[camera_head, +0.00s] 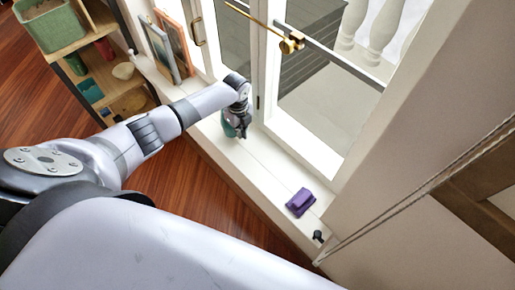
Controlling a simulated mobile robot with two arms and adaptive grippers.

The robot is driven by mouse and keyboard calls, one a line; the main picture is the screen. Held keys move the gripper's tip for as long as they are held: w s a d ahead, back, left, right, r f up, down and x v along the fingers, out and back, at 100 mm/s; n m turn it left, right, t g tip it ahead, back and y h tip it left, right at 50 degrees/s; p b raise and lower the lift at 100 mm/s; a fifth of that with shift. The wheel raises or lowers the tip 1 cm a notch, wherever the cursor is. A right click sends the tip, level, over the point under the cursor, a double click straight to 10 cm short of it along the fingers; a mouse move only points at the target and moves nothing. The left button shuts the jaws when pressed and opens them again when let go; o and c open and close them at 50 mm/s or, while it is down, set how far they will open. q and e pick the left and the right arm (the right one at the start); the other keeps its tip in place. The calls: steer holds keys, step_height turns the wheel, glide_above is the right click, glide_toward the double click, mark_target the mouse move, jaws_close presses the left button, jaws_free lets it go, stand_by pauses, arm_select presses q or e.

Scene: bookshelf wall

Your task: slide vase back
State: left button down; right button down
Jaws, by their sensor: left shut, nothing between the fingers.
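A dark teal object (229,129), likely the vase, is on the white window sill (270,170) in the head view. Most of it is hidden behind my left gripper, so its shape is unclear. My left gripper (243,132) reaches down over the sill right beside the teal object and overlaps it in the picture. Its fingers are shut with nothing between them. I cannot tell whether they touch the object. My right gripper is not in view.
A purple item (300,202) and a small black knob-like item (318,236) are on the sill to the right. Framed pictures (160,50) lean at its left end. The window (310,100) with a brass handle (290,44) stands behind. A wooden shelf (125,80) is at left.

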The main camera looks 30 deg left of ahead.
arm_select(q)
steer(key=w+a+b, duration=0.1)
steer(key=a, duration=0.1)
steer(key=w+a+b, duration=0.1)
steer(key=a, duration=0.2)
steer(key=w+a+b, duration=0.1)
steer(key=a, duration=0.1)
steer(key=shift+a+f+b, duration=0.1)
steer(key=shift+a+b, duration=0.2)
steer(key=shift+s, duration=0.1)
steer(key=shift+d, duration=0.1)
